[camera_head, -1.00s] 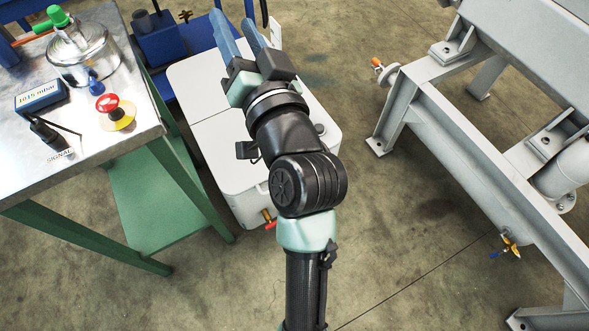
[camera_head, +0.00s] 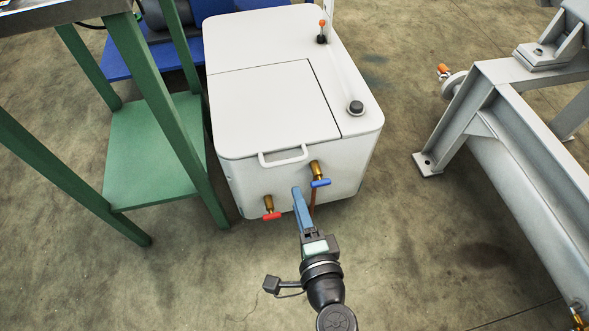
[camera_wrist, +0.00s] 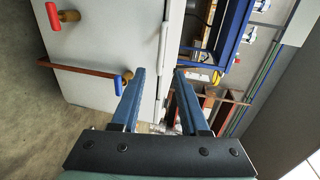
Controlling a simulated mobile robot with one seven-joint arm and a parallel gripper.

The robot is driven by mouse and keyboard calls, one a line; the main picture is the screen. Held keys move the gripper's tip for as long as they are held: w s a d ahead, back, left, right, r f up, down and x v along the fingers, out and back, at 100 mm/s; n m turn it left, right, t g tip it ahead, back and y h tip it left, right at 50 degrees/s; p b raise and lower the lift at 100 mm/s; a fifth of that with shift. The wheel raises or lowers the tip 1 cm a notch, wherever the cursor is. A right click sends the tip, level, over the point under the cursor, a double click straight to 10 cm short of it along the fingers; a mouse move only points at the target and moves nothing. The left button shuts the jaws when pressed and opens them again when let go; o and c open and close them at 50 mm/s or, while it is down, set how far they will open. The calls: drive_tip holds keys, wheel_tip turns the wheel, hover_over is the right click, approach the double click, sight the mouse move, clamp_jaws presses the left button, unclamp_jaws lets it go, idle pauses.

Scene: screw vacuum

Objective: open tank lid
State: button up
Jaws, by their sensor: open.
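The white tank (camera_head: 352,150) stands on the floor in the head view. Its flat lid (camera_head: 268,100) lies shut, flush with the top, with a white bar handle (camera_head: 284,157) at the front edge. My gripper (camera_head: 297,190) is in front of the tank, just below the handle in the picture. It is open and empty. In the wrist view the handle (camera_wrist: 163,50) appears as a pale bar beyond the gap between my blue fingertips (camera_wrist: 157,70). It looks apart from both fingers, though depth is hard to judge.
A red-handled valve (camera_head: 271,213) and a blue-handled valve (camera_head: 319,180) stick out of the tank front, the blue one close to my fingers. A green-legged table (camera_head: 150,90) stands left, a grey metal frame (camera_head: 480,100) right. Floor in front is open.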

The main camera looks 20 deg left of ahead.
sight(285, 161)
drive_tip(key=b+x, duration=0.3)
drive_tip(key=x, duration=0.9)
drive_tip(key=shift+w+a+b, duration=0.2)
drive_tip(key=shift+w+b, duration=0.1)
drive_tip(key=shift+b, duration=0.1)
clamp_jaws()
idle(0.8)
